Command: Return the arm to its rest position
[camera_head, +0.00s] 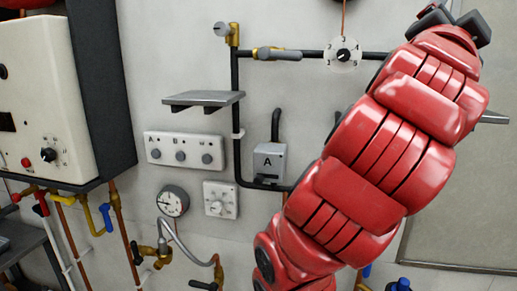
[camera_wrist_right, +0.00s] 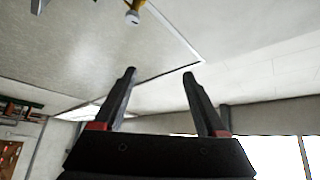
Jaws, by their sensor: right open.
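My right arm (camera_head: 365,170), red and segmented, rises across the right half of the head view. My right gripper (camera_head: 455,20) is at the top right, raised in front of the wall and partly cut off by the picture's top edge. In the right wrist view its two dark fingers (camera_wrist_right: 160,76) stand apart with nothing between them. Ceiling and upper wall lie beyond them. My left gripper is in neither view.
A boiler (camera_head: 45,90) hangs at the left with valves and pipes below. My arm hides part of the wall.

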